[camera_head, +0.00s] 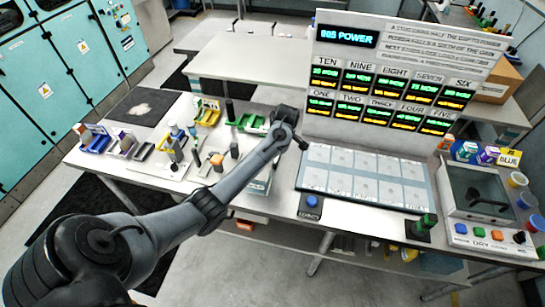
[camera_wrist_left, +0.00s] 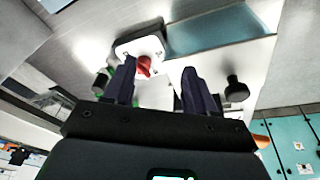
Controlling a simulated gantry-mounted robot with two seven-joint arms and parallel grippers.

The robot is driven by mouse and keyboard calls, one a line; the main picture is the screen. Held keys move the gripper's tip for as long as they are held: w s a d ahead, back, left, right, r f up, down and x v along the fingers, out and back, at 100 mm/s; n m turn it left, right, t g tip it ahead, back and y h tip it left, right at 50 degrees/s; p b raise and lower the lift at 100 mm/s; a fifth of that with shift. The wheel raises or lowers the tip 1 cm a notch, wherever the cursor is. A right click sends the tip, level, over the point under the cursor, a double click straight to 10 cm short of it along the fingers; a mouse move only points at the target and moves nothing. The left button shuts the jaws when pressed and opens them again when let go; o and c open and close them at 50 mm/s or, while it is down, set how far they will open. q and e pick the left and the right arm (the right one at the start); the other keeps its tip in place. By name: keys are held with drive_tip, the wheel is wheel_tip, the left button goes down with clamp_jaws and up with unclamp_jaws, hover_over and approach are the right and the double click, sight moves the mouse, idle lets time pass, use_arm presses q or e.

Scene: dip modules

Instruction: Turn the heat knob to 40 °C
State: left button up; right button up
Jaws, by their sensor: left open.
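My left gripper (camera_wrist_left: 158,72) is open, with its two dark fingers apart in the left wrist view. A red knob-like part (camera_wrist_left: 143,66) on a white rounded plate (camera_wrist_left: 138,44) shows between the fingers, nearer the left one. I cannot tell whether the gripper touches it. A black knob (camera_wrist_left: 235,90) stands to the right of the fingers. No heat scale or 40 °C mark is readable, so I cannot tell which knob is the heat knob. In the head view my left arm reaches over the bench and hides part of it. My right gripper is not in view.
In the head view several bins and small parts stand left of my arm. A display board (camera_head: 400,75) stands behind a pale grid tray (camera_head: 365,172). A dryer box (camera_head: 490,195) with coloured buttons is at the right. A green-topped knob (camera_head: 425,222) and blue button (camera_head: 311,202) line the front.

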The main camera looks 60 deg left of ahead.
use_arm(q)
drive_tip(key=w+a+r+n+h+b, duration=0.1)
drive_tip(key=w+a+n+h+b, duration=0.15)
drive_tip(key=a+n+b, duration=0.45)
drive_tip(key=f, duration=0.3)
drive_tip(key=f+n, duration=0.1)
drive_tip(key=f, duration=0.2)
drive_tip(key=a+f+n, duration=0.1)
drive_tip(key=f, duration=0.3)
drive_tip(key=shift+s+a, duration=0.1)
drive_tip(key=shift+c, duration=0.3)
clamp_jaws()
drive_tip(key=shift+p, duration=0.35)
